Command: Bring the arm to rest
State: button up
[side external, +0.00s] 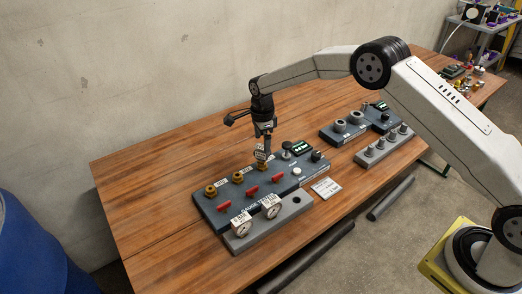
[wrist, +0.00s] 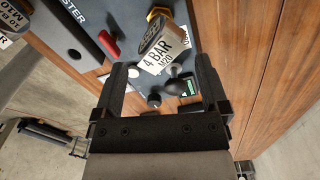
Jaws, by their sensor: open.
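My gripper (side external: 264,134) points down over the dark gauge tester (side external: 226,206) on the wooden table. In the wrist view its two dark fingers (wrist: 160,75) stand apart with nothing clamped between them. A gauge tagged "4 BAR M20" (wrist: 158,50) shows just beyond the fingertips, at a brass fitting (wrist: 158,14). The same tagged gauge (side external: 261,154) shows right below my gripper in the side view. Whether a finger touches it I cannot tell. Two more gauges, one on the left (side external: 241,222) and one on the right (side external: 271,206), sit in a grey holder at the tester's front.
The tester carries red valve handles (side external: 251,190), brass fittings (side external: 210,191) and a green display (side external: 301,147). A white card (side external: 326,187) lies beside it. A second dark unit (side external: 346,130) and a grey block with several pegs (side external: 383,147) stand right. The table's left part is clear.

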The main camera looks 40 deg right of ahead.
jog(key=shift+n, duration=1.4)
jog(key=n, duration=0.3)
jog(key=shift+n, duration=1.5)
jog(key=n, duration=0.4)
jog(key=shift+n, duration=1)
